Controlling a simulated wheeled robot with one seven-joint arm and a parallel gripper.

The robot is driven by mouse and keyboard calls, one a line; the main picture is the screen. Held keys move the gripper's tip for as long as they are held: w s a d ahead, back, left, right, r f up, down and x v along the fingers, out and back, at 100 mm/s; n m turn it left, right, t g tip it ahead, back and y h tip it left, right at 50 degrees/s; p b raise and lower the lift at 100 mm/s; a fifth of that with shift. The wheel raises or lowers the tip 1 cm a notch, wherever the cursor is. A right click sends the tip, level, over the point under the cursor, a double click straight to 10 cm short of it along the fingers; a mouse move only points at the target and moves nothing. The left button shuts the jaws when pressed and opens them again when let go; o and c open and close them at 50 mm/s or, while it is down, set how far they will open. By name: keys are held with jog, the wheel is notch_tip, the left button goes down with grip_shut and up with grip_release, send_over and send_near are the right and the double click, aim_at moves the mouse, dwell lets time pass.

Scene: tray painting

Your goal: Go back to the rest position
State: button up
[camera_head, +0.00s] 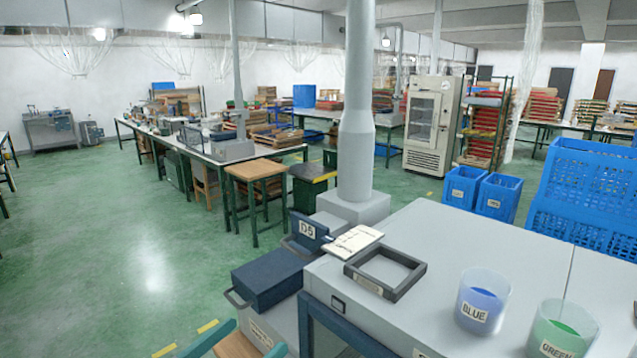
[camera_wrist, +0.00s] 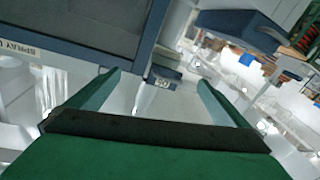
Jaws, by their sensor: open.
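My gripper (camera_wrist: 159,79) shows in the wrist view with its two teal fingers spread apart and nothing between them. In the head view only parts of the teal fingers (camera_head: 210,340) show at the bottom edge, left of the grey workbench (camera_head: 440,262) and low beside its drawers. The rest of the arm is out of view. The wrist view is tilted and shows a blue-framed panel (camera_wrist: 80,30) close beyond the fingers.
On the bench stand a dark square frame tray (camera_head: 408,290), a cup marked BLUE (camera_head: 482,303), a cup marked GREEN (camera_head: 562,330) and a pale board (camera_head: 354,240). A dark blue box (camera_head: 268,278) sits beside the bench. Open green floor (camera_head: 130,240) lies left.

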notch_tip(320, 180, down, 17)
jog(key=d+n+t+y, duration=0.2)
jog(key=d+n+y, duration=0.1)
jog(key=n+y, duration=0.35)
jog(key=s+d+f+n+g+y, duration=0.1)
jog(key=s+f+y, duration=0.15)
jog(key=f, duration=0.35)
jog(key=s+d+f+n+y, duration=0.1)
jog(key=s+f+n, duration=0.1)
jog(key=s+f, duration=0.25)
jog(key=s+d+f+m+g+y, duration=0.1)
jog(key=s+d+f, duration=0.15)
jog(key=s, duration=0.45)
jog(key=s+d+f+y, duration=0.1)
jog(key=s+f, duration=0.2)
jog(key=s, duration=0.3)
jog(key=s+d+r+m, duration=0.1)
jog(key=s+d+m, duration=0.1)
jog(key=s, duration=0.4)
jog(key=s+d+r+m+h, duration=0.1)
jog(key=s+d+r+m, duration=0.1)
jog(key=s, duration=0.4)
jog(key=shift+d+r+t, duration=0.2)
jog(key=shift+r+t, duration=0.05)
jog(key=shift+t, duration=0.05)
jog(key=shift+s, duration=0.1)
